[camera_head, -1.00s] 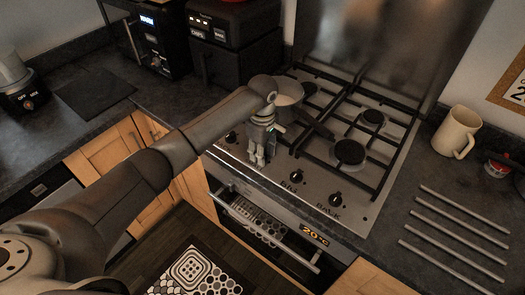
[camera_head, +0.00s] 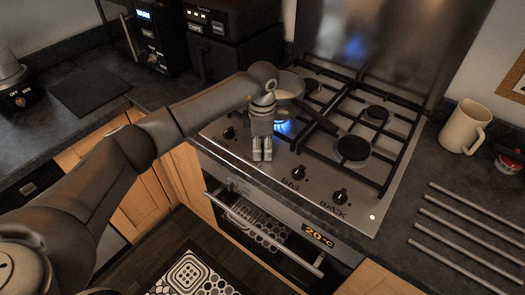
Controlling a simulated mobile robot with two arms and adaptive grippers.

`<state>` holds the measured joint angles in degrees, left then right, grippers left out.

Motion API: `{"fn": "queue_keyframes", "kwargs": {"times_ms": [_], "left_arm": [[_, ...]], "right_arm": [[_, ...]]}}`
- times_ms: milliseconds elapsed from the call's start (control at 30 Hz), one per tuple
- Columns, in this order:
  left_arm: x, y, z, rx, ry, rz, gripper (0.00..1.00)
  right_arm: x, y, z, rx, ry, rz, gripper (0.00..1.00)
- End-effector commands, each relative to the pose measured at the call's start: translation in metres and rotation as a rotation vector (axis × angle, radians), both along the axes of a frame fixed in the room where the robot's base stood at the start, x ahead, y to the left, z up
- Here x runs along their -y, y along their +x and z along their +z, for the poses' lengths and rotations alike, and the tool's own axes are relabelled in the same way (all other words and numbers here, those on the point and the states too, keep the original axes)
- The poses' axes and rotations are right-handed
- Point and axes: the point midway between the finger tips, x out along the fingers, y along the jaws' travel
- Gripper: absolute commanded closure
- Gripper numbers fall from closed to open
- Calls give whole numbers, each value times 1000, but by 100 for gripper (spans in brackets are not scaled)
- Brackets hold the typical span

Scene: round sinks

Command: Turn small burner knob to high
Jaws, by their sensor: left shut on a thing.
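The gas stove (camera_head: 228,155) has a row of dark knobs along its front edge. One knob (camera_head: 229,133) shows left of my left gripper, and two more, a knob (camera_head: 298,173) and a knob (camera_head: 340,196), show to its right. My left gripper (camera_head: 262,157) points down at the front panel in this row, its fingers shut on a knob that they hide. A blue flame (camera_head: 283,127) burns just behind and right of the gripper. My right gripper is not in view.
A pan's dark handle (camera_head: 317,116) reaches across the grates behind the gripper. The oven door handle (camera_head: 262,232) juts out below. A cream mug (camera_head: 462,127) and metal bars (camera_head: 462,232) are on the right counter. The left counter has free room.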

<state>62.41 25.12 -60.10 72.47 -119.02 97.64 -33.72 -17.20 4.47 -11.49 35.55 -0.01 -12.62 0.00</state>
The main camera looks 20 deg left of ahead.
Motion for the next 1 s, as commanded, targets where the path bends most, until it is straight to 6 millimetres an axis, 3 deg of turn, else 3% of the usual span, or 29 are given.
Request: {"fn": "queue_keyframes", "kwargs": {"times_ms": [600, 1000], "left_arm": [[-2, 3, -1, 4, 2, 578, 90], [-3, 3, 0, 4, 2, 837, 90]], "right_arm": [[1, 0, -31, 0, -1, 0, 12], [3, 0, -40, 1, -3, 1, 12]]}}
